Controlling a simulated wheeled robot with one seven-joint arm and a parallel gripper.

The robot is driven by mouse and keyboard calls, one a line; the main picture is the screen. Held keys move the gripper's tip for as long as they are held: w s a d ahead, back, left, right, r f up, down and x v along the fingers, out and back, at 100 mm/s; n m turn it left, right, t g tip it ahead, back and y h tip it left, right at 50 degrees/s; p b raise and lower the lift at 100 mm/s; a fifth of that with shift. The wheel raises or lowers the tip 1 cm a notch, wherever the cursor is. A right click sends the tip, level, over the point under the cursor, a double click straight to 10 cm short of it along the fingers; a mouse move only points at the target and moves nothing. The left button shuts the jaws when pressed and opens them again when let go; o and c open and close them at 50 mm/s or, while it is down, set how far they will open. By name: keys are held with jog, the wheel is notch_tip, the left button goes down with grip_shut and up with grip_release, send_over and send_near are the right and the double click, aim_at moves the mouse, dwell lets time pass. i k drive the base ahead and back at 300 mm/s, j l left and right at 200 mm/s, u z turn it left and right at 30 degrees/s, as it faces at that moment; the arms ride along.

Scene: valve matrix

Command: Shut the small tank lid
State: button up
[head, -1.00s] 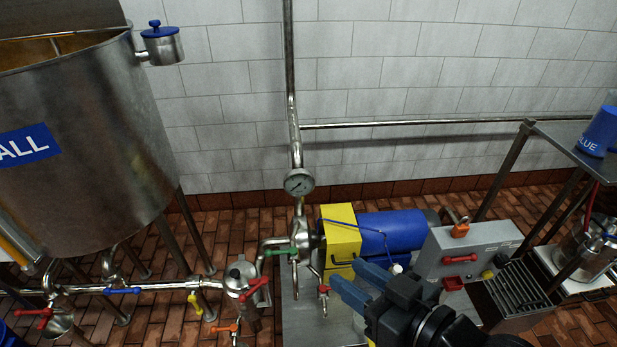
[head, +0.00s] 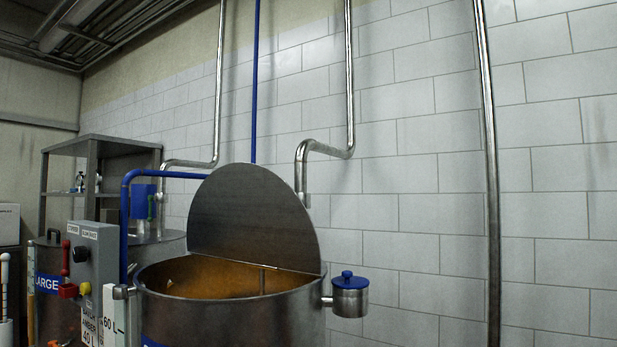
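The small tank (head: 235,322) is a round steel vessel at the lower middle of the head view, cut off by the bottom edge. Its lid (head: 250,215) is a dark metal half-disc. It stands raised, tilted up along a straight hinge line across the tank top. The near half of the top is open, and the orange-brown inside shows. The edge of a blue label shows at the bottom. My gripper is out of view.
A small steel pot with a blue cap (head: 349,282) sticks out from the tank's right side. A grey control box (head: 92,262) and a blue pipe (head: 126,225) stand at its left. Behind is the large tank (head: 172,247). The tiled wall carries vertical pipes.

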aim_at(242, 213)
jog(key=j+z, duration=0.4)
jog(key=j, duration=0.3)
jog(key=j+z, duration=0.4)
jog(key=j, duration=0.25)
